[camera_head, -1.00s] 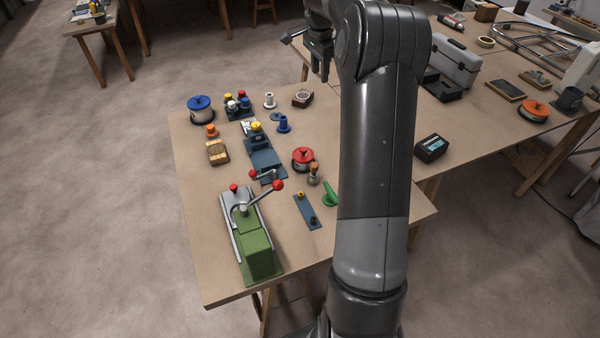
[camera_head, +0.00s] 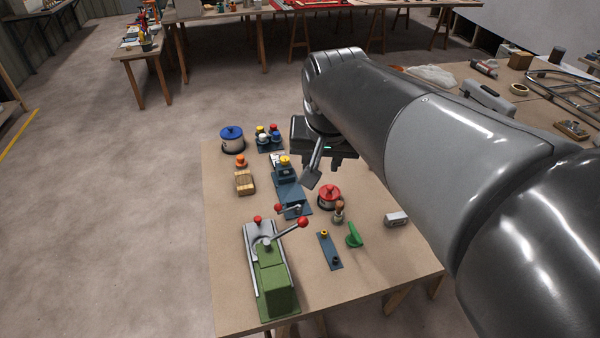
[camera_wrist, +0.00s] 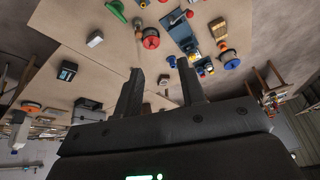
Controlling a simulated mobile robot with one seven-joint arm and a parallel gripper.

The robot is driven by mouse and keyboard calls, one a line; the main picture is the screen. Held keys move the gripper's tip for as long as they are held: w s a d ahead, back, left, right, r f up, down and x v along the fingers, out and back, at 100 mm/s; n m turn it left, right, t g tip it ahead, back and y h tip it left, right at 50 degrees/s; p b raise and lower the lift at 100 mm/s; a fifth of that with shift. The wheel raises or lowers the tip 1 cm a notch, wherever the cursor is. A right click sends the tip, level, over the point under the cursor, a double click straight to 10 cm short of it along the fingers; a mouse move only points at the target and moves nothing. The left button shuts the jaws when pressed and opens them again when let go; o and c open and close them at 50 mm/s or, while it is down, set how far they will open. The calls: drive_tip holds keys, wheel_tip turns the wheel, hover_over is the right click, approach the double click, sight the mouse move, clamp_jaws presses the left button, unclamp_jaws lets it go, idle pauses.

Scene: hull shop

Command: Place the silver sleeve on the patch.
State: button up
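I cannot pick out the silver sleeve for certain.
Bare tabletop lies at the front right.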

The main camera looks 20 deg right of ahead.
drive_tip(key=s+a+f+n, duration=0.1)
drive_tip(key=s+f+n, duration=0.1)
drive_tip(key=s, duration=0.2)
drive_tip(key=s+a+f+n+t+y, duration=0.1)
drive_tip(key=s+f+n, duration=0.1)
drive_tip(key=s, duration=0.3)
drive_tip(key=shift+s+a+f, duration=0.25)
drive_tip(key=shift+s+f, duration=0.05)
drive_tip(key=shift+f, duration=0.1)
